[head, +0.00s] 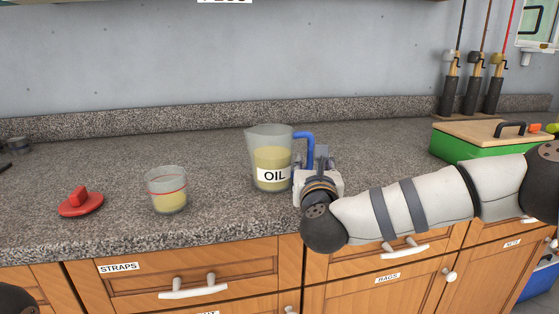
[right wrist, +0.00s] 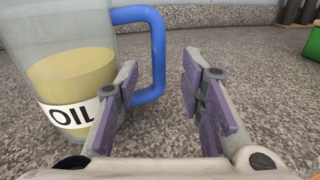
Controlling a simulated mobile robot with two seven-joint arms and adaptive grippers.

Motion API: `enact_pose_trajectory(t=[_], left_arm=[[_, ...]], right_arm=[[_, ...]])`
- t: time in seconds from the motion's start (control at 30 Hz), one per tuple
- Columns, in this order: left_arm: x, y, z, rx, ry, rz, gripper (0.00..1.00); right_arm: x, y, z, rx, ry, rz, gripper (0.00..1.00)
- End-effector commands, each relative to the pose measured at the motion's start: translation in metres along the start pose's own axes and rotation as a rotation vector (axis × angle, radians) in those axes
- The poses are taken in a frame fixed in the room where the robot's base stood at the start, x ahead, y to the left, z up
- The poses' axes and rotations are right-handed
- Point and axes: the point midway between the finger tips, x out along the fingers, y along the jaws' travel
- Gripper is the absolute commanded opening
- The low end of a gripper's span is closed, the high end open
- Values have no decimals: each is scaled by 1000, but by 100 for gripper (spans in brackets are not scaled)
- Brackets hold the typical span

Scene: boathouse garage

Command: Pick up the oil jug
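The oil jug (head: 265,148) is a clear jug with yellowish oil, a white OIL label and a blue handle. It stands upright on the counter in the middle of the head view. In the right wrist view the jug (right wrist: 60,75) fills the left side. My right gripper (head: 322,162) is at the handle side of the jug. In the right wrist view its fingers are open, and the blue handle (right wrist: 157,50) shows in the gap between them, nearer the left finger. Whether a finger touches the handle I cannot tell. My left gripper is out of view.
Left of the jug stand a clear cup (head: 167,190) with a red line and yellowish liquid, and a red lid (head: 80,202). A green box (head: 455,142) with a wooden lid and fishing rods (head: 470,95) are at the right. The granite counter (head: 375,145) is bare behind my right arm.

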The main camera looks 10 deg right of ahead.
Motion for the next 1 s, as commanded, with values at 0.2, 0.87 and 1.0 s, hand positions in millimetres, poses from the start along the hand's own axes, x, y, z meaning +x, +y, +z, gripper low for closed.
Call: enact_pose_trajectory(t=[0.2,0.87,1.0], left_arm=[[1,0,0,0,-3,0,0],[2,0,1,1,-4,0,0],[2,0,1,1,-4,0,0]], right_arm=[[40,3,1,-3,-1,-2,36],[49,3,2,-2,0,1,0],[49,3,4,0,-3,0,0]])
